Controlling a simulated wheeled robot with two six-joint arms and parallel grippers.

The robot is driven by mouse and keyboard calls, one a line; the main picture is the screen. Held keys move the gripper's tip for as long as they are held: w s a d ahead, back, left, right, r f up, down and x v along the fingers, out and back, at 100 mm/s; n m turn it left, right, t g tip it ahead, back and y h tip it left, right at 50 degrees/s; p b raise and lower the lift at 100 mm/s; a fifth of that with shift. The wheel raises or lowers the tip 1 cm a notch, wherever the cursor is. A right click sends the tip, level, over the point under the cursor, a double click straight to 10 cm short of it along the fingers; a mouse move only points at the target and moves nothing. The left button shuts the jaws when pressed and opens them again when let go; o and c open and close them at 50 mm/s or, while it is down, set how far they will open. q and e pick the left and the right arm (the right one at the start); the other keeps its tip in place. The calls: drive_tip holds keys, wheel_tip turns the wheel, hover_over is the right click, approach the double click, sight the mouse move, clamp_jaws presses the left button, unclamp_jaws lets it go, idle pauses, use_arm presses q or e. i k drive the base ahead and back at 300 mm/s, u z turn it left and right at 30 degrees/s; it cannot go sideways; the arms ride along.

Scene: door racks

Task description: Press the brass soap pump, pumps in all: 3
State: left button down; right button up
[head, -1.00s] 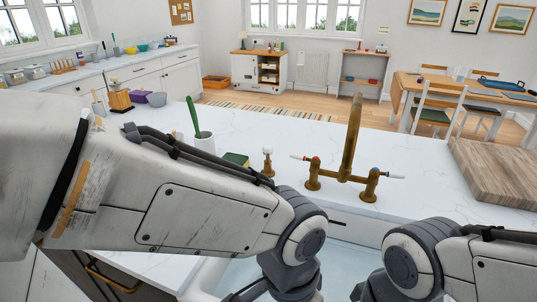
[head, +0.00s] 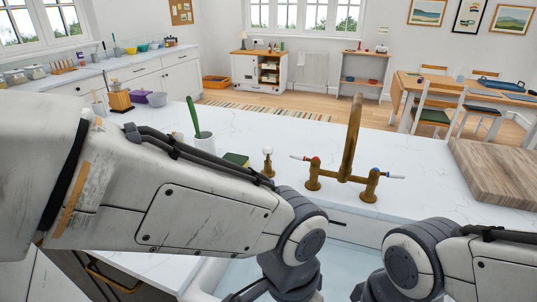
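The brass soap pump (head: 268,162) stands upright on the white countertop, left of the brass faucet. It has a pale round top and a brass lower part. My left arm crosses in front from the left, and its wrist bends down over the sink, just in front of the pump. My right arm comes in from the right, with its wrist low over the sink. Both grippers are below the bottom edge of the picture, so their fingers do not show. Nothing of mine visibly touches the pump.
The tall brass faucet (head: 350,140) with two handles stands right of the pump. A green and yellow sponge (head: 236,159) and a white cup (head: 204,142) with a green-handled brush stand left of it. A wooden board (head: 495,172) lies at right. The sink (head: 345,258) is in front.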

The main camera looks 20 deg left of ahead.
sight(267, 150)
drive_tip(key=z, duration=3)
drive_tip(key=k, duration=0.95)
drive_tip(key=u, duration=1.9)
